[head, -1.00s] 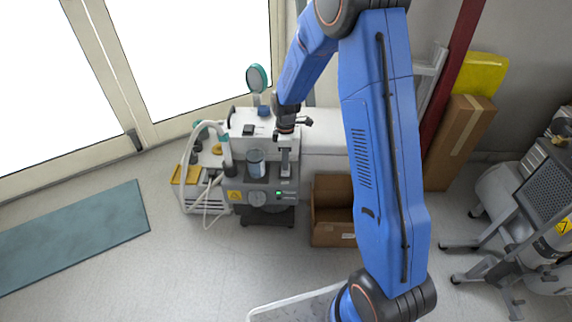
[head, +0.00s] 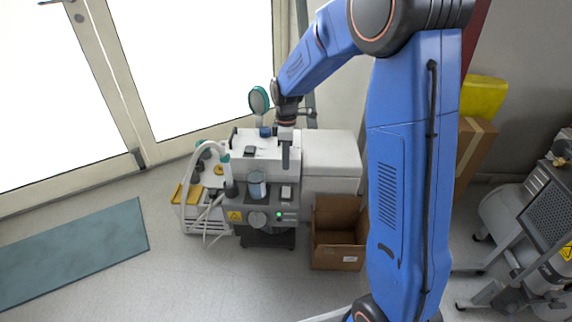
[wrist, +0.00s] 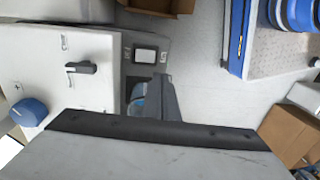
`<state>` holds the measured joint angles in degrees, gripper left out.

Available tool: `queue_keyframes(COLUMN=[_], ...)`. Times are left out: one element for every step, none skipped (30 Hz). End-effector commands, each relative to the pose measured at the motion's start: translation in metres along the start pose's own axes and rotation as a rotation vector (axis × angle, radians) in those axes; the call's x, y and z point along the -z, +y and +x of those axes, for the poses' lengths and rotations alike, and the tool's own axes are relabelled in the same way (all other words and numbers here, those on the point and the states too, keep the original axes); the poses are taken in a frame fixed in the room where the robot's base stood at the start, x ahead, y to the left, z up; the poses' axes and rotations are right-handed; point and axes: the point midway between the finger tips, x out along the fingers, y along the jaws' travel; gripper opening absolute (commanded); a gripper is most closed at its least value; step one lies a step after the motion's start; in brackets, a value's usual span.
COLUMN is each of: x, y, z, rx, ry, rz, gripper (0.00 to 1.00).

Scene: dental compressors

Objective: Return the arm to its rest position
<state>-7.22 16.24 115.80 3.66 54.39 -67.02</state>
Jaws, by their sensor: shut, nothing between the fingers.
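My blue arm reaches from the right side of the head view over to the compressor. My gripper (head: 286,157) points down in front of the white and grey compressor unit (head: 265,190), above its grey front part. Its fingers are together with nothing between them. In the wrist view the shut gripper (wrist: 163,95) shows as a dark shape over the unit's edge. The unit's white top with a black lever (wrist: 81,68) and a blue knob (wrist: 30,112) lies to the left there. A rocker switch (wrist: 145,55) and a green light (head: 279,214) are on the grey front.
An open cardboard box (head: 338,240) stands on the floor right of the unit. A grey wheeled machine (head: 535,215) is at the far right. A blue-grey mat (head: 75,250) lies at left before the glass doors. The floor between mat and unit is clear.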

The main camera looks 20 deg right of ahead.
Motion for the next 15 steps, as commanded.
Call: queue_keyframes(x=[0.0, 0.0, 0.0, 0.0, 0.0, 0.0, 0.0, 0.0, 0.0, 0.0, -0.0001, -0.0006, -0.0013, -0.0024, -0.0045], y=[0.0, 0.0, 0.0, 0.0, 0.0001, 0.0001, 0.0001, 0.0001, 0.0001, 0.0001, -0.0001, -0.0007, -0.0017, -0.0032, -0.0061], z=[0.0, 0.0, 0.0001, 0.0001, 0.0001, 0.0002, 0.0002, 0.0002, 0.0002, 0.0002, 0.0, -0.001, -0.0025, -0.0048, -0.0091], rx=[0.0, 0.0, 0.0, 0.0, 0.0, 0.0, 0.0, 0.0, 0.0, 0.0, -0.001, -0.002, -0.004, -0.007, -0.013], ry=[0.0, 0.0, 0.0, 0.0, 0.0, 0.0, 0.0, 0.0, 0.0, 0.0, 0.0, 0.001, 0.002, 0.003, 0.005], rz=[0.0, 0.0, 0.0, 0.0, 0.0, 0.0, 0.0, 0.0, 0.0, 0.0, 0.001, 0.003, 0.007, 0.014, 0.025], gripper=[0.0, 0.0, 0.0, 0.0, 0.0, 0.0, 0.0, 0.0, 0.0, 0.0, 0.0, 0.0, 0.0, 0.0, 0.0])
